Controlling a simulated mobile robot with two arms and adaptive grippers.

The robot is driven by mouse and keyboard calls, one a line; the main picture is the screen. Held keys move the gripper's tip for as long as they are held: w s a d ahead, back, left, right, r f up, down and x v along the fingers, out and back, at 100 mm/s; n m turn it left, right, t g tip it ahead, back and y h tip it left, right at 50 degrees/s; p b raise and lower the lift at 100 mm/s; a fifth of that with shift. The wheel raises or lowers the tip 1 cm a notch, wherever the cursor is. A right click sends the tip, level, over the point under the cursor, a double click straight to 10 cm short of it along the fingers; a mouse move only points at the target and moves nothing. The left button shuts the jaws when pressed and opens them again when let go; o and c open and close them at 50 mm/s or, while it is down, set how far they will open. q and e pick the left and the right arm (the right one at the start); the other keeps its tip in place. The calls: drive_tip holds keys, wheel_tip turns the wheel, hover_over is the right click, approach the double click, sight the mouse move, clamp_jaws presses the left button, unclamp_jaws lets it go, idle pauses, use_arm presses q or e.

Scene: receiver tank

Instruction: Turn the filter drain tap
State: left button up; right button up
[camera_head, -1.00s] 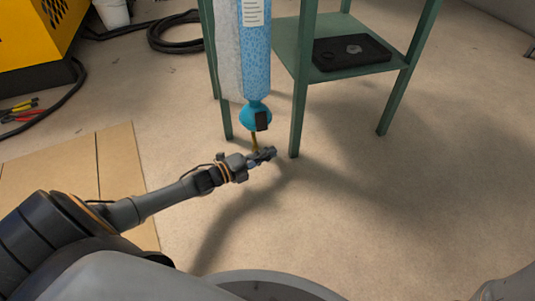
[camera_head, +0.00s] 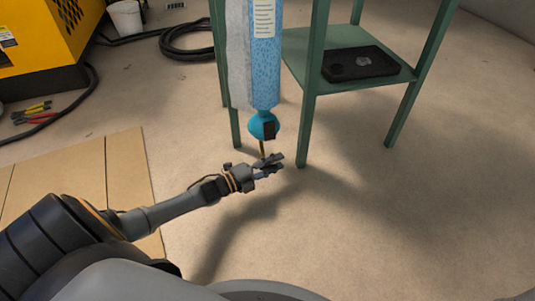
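The filter is a blue, speckled cylinder (camera_head: 265,75) hanging upright by the green frame, with a teal bowl (camera_head: 258,125) at its bottom. A thin brass drain tap (camera_head: 262,149) points down from the bowl. My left gripper (camera_head: 274,166) is at the tap's lower end, its fingers pointing right with a gap between them. The upper finger overlaps the tap's bottom tip in the picture; I cannot tell whether the tap lies between the fingers or whether they touch. My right gripper is not in view.
A green stand (camera_head: 309,100) has a leg close to the right of my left gripper. Its shelf holds a black tray (camera_head: 355,64). A yellow machine (camera_head: 45,45), a white bucket (camera_head: 126,17), black hose (camera_head: 188,42) and cardboard (camera_head: 90,180) lie left. Floor at right is clear.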

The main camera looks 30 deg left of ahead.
use_arm(q)
drive_tip(key=v, duration=1.2)
drive_tip(key=shift+w, duration=0.1)
